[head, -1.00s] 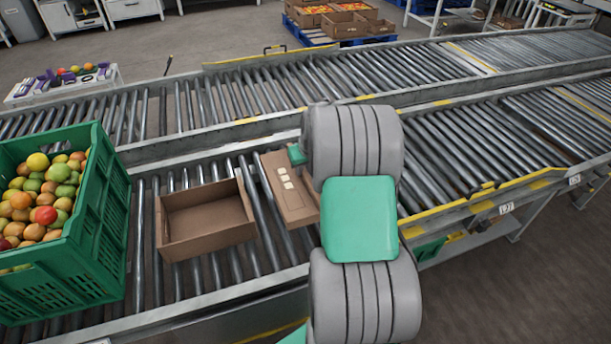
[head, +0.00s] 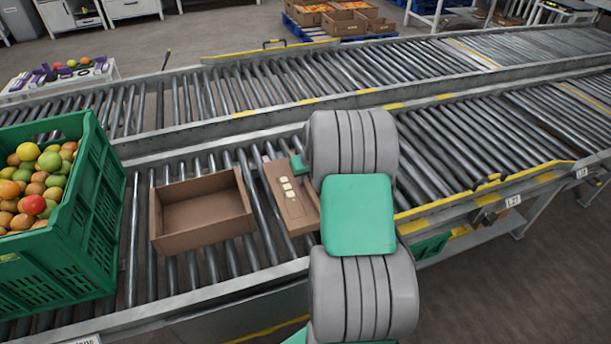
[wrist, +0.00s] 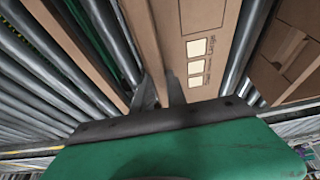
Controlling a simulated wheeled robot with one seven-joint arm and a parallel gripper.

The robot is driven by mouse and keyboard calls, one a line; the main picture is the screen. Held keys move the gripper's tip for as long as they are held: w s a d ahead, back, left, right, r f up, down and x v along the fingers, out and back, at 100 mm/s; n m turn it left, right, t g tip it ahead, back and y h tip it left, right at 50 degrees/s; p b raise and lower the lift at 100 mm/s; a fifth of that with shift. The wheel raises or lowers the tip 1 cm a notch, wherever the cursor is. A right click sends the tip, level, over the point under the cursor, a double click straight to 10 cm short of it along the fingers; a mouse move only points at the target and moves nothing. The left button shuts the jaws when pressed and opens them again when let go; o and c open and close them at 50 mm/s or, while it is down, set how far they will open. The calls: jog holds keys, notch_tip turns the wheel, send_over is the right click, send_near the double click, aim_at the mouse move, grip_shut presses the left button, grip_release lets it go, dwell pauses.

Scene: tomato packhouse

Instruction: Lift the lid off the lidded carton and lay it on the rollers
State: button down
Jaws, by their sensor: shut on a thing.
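The brown carton lid (head: 297,212), a shallow panel with pale square labels, sits over the rollers to the right of an open, empty brown carton (head: 178,240). In the wrist view my gripper (wrist: 159,92) is shut on the near left edge of the lid (wrist: 222,20), with one dark finger on each side of its wall. In the head view my arm covers the fingers and the lid's right side. I cannot tell whether the lid touches the rollers.
A green crate (head: 85,235) of mixed tomatoes stands left of the open carton. Bare rollers (head: 460,150) run to the right beyond my arm. A second roller line (head: 250,90) lies behind. In the wrist view another brown cardboard piece (wrist: 290,65) shows at right.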

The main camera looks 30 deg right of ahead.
jog(key=c, duration=1.3)
grip_release()
jog(key=shift+c, duration=1.4)
jog(key=shift+r, duration=0.2)
jog(key=shift+r+p, duration=2)
jog(key=shift+r, duration=0.85)
